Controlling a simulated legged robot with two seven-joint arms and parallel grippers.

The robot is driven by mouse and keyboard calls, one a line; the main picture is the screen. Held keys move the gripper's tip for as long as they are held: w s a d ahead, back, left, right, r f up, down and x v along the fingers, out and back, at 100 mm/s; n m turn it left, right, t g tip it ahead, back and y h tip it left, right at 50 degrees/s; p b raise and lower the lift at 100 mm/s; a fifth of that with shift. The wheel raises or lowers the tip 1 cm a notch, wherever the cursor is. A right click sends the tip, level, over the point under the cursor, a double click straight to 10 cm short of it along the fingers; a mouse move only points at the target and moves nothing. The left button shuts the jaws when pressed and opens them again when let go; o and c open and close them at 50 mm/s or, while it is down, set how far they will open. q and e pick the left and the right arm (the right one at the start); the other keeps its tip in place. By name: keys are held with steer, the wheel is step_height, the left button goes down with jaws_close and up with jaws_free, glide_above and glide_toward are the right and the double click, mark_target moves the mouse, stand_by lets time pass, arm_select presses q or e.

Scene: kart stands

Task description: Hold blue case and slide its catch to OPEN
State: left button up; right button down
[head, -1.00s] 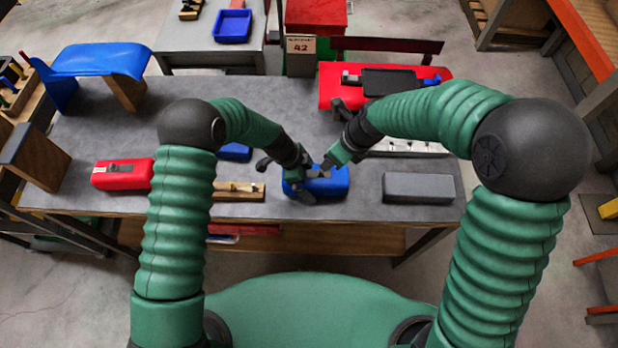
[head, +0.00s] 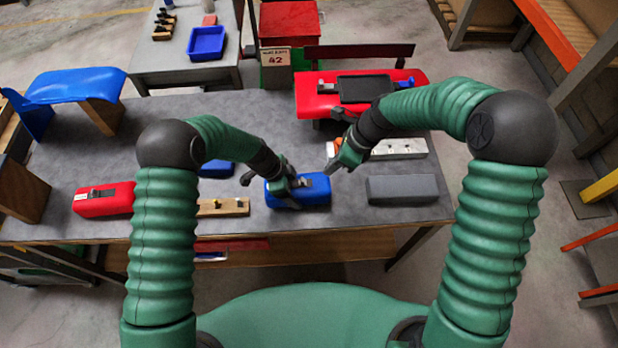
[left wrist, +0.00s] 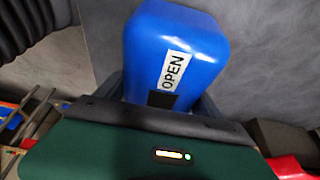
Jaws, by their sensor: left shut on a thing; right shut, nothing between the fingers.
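The blue case (head: 318,192) lies on the grey workbench near its front edge. My left gripper (head: 286,190) is shut on the left part of the case. The left wrist view shows the case (left wrist: 195,45) close up, with a white OPEN label (left wrist: 173,72) and a dark patch beside it. My own gripper body hides the rest there, so I cannot tell the catch's position. My right gripper (head: 338,162) is shut and empty, above and to the right of the case, apart from it.
A red case (head: 104,200) and a wooden block with pegs (head: 222,207) lie left of the blue case. A grey block (head: 402,188) lies to its right. A pale strip (head: 400,148) and a red stand (head: 310,98) are behind. Bare bench shows between them.

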arm_select(q)
steer(key=shift+d, duration=0.35)
steer(key=shift+a, duration=0.15)
arm_select(e)
steer(key=w+d+n+y, duration=0.2)
steer(key=d+n+y, duration=0.2)
steer(key=d, duration=0.3)
steer(key=shift+d+n+g+y, duration=0.3)
steer(key=shift+n+g, duration=0.1)
steer(key=shift+n, duration=0.1)
arm_select(q)
steer(key=shift+a, duration=0.1)
arm_select(e)
steer(key=shift+a, duration=0.1)
glide_toward(306, 181)
steer(key=f, duration=0.4)
steer(key=shift+a, duration=0.2)
steer(key=a, duration=0.3)
steer(key=shift+s+a, duration=0.1)
steer(key=shift+a, duration=0.4)
